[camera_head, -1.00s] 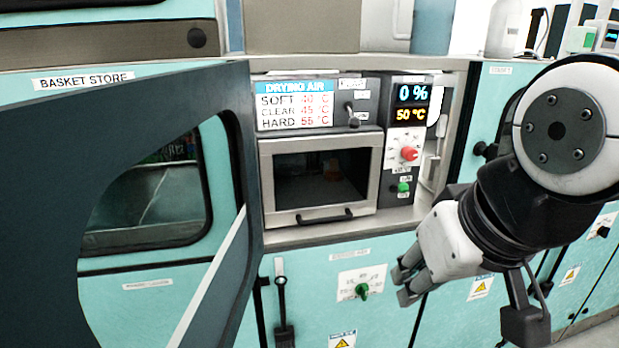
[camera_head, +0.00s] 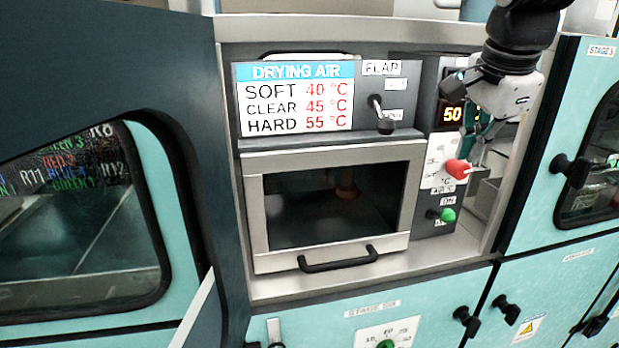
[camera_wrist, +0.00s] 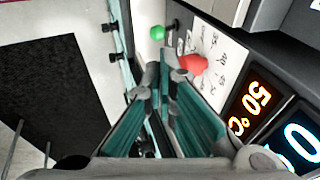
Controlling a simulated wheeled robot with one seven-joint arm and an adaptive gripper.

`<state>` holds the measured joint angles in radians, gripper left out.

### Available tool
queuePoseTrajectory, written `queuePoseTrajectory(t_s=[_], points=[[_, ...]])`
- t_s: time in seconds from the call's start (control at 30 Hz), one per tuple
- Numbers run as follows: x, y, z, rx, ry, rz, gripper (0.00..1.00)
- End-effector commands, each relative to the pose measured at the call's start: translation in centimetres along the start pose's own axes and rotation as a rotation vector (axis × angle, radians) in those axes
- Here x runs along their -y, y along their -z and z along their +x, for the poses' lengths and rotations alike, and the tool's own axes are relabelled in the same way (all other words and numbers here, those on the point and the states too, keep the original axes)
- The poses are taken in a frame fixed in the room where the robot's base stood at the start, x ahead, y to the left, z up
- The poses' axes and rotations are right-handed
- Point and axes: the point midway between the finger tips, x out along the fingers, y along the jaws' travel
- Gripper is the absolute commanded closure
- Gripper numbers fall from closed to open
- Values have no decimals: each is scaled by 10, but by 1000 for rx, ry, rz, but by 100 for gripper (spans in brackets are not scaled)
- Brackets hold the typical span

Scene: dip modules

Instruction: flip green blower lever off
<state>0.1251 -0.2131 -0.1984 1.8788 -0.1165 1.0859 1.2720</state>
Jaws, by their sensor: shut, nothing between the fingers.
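The green blower lever (camera_head: 446,215) sticks out of the dark control panel, low on it, between small ON and lower labels. In the wrist view the green lever tip (camera_wrist: 157,32) shows beyond the fingertips, past the red knob. The red knob (camera_head: 459,168) sits above it on a white dial plate; it also shows in the wrist view (camera_wrist: 193,64). My gripper (camera_head: 478,152) is shut and empty, in front of the panel, above the green lever and close to the red knob. In the wrist view its fingertips (camera_wrist: 158,78) are together; contact with the knob cannot be told.
A lit display (camera_head: 452,114) is partly hidden by my gripper. The flap lever (camera_head: 381,115) and the dryer door's handle (camera_head: 338,258) stick out at left. A dark open door (camera_head: 110,90) fills the left side. Teal cabinets (camera_head: 560,280) with black knobs stand at right.

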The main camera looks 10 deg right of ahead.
Motion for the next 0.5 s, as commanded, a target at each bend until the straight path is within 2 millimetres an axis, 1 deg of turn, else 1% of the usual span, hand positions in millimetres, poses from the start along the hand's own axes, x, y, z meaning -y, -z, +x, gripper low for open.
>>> queuePoseTrajectory(t_s=[0.33,0.43,0.5], points=[[0,1,0,-1,-1,6,100],[0,1,5,0,-2,6,100],[0,1,12,0,-2,6,100]])
